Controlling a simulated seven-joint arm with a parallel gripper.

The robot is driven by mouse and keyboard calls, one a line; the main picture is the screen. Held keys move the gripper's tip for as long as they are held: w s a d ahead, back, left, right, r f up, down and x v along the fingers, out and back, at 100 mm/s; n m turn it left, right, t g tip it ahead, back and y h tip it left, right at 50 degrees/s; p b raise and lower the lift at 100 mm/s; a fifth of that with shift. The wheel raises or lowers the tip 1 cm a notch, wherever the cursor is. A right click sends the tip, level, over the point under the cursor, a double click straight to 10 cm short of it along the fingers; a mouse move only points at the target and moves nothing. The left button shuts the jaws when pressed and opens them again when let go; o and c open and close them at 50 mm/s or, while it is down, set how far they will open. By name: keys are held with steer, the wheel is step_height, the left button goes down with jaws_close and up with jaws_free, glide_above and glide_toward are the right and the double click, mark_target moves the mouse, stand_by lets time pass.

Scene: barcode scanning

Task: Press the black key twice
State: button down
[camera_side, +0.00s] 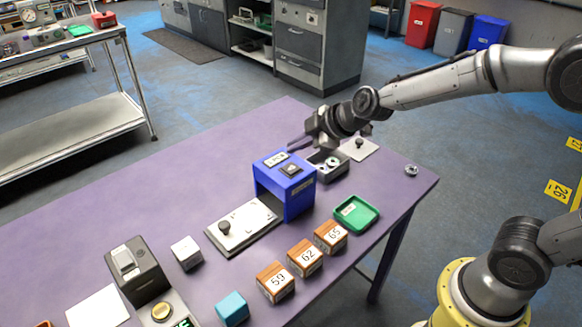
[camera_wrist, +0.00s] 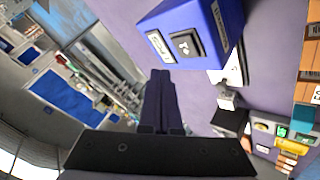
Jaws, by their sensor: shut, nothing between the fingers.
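The black key (camera_side: 291,169) sits on the top face of a blue box-shaped housing (camera_side: 298,199). In the wrist view the key (camera_wrist: 186,44) lies right of and beyond my fingertips, on the housing's top (camera_wrist: 205,22) beside a white label. My gripper (camera_side: 292,147) is shut and empty, above the back edge of the housing in the side view. In the wrist view the closed dark fingers (camera_wrist: 160,73) are left of the key and apart from it. Nothing hides the key.
A metal plate with a black knob (camera_side: 243,226) runs into the housing's opening. A green tray (camera_side: 357,213), numbered wooden blocks (camera_side: 304,258), a white cube (camera_side: 186,252) and a teal cube (camera_side: 232,308) stand in front. A grey device (camera_side: 133,270) stands left. The table's back left is clear.

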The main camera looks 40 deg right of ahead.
mark_target(296, 169)
steer(key=shift+r, duration=1)
stand_by(1.8)
step_height(296, 169, up, 4)
steer(key=shift+f, duration=0.1)
stand_by(0.3)
steer(key=shift+f, duration=4.4)
steer(key=shift+f, duration=0.15)
steer(key=shift+f, duration=0.25)
